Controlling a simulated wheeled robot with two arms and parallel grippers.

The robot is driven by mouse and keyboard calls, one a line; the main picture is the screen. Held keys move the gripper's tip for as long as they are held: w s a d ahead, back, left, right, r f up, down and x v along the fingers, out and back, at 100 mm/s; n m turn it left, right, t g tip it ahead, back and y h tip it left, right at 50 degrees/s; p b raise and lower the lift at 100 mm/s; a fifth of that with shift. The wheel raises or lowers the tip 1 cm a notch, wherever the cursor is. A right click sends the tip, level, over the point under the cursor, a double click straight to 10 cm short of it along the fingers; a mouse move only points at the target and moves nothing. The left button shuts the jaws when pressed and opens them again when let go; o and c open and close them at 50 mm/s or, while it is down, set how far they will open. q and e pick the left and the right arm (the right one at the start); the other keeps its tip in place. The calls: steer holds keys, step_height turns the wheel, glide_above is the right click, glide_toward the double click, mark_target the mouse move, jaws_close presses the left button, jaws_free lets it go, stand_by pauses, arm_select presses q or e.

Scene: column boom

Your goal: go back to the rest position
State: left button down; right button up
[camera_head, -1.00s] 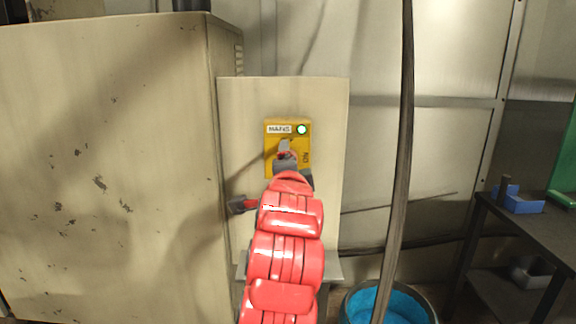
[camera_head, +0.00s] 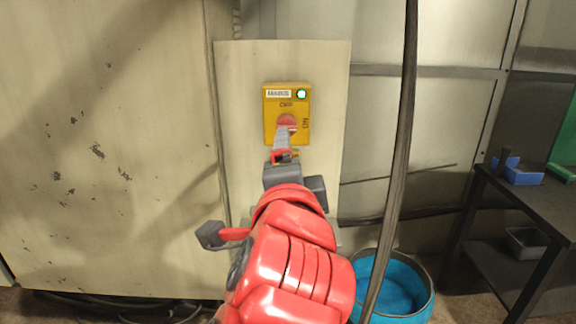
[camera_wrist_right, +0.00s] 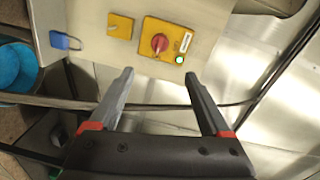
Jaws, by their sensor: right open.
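My right gripper (camera_head: 284,140) is open and empty, its arm reaching up from the bottom of the head view. In the right wrist view its two fingers (camera_wrist_right: 158,76) stand wide apart with nothing between them. The yellow MAINS switch box (camera_head: 271,112) is on a pale panel ahead, with a lit green lamp (camera_head: 301,94). Its red knob (camera_head: 286,120) is partly covered by the fingers in the head view. In the right wrist view the knob (camera_wrist_right: 159,43) shows clear of the fingertips, with a gap. My left gripper is not in view.
A blue padlock (camera_wrist_right: 64,41) and a small yellow plate (camera_wrist_right: 120,26) are by the switch. A large beige cabinet (camera_head: 110,150) stands left. A dark vertical cable (camera_head: 399,150), a blue-lined bucket (camera_head: 405,290) and a dark table (camera_head: 530,205) are right.

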steer(key=shift+s, duration=0.4)
